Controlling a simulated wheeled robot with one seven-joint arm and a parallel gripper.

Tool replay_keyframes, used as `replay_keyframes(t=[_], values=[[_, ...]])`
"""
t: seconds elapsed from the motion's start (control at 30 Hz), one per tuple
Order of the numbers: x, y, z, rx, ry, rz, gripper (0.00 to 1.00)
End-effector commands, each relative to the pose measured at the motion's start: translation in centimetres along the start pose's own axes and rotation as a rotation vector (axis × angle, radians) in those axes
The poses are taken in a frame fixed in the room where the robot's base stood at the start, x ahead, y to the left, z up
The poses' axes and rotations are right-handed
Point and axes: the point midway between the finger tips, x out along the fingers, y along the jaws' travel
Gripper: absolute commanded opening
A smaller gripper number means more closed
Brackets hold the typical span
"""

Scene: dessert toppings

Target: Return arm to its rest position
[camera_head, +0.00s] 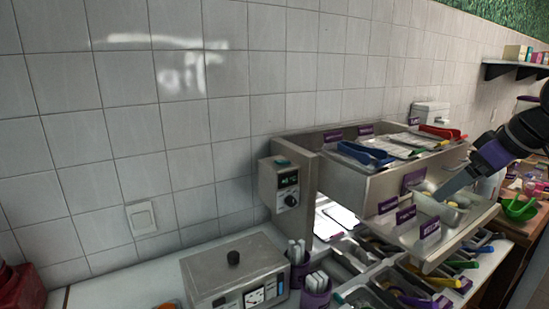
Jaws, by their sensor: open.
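My arm enters from the right edge in the head view, black with a purple band. My gripper (447,190) points down and left, its grey end over the lower shelf of the metal topping stand (390,185). I see its jaws edge-on, and they look empty. The gripper hangs close above a small metal pan (447,212) with yellow content; I cannot tell whether they touch.
The stand's top tray holds blue tongs (365,153) and red-handled tongs (442,131). A green bowl (519,209) sits at right. A metal box (235,272) and purple cups (315,290) stand on the counter. A wall shelf (512,68) is upper right.

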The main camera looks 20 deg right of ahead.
Motion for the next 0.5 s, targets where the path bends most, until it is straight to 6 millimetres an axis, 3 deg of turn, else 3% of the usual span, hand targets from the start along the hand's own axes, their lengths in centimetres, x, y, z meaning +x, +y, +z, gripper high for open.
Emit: replay_keyframes(t=[0.27,0.5], values=[[-0.9,1.5,-5.1,0.015,0.26,0.099,0.98],[-0.1,0.7,-9.7,0.062,0.583,0.131,0.98]])
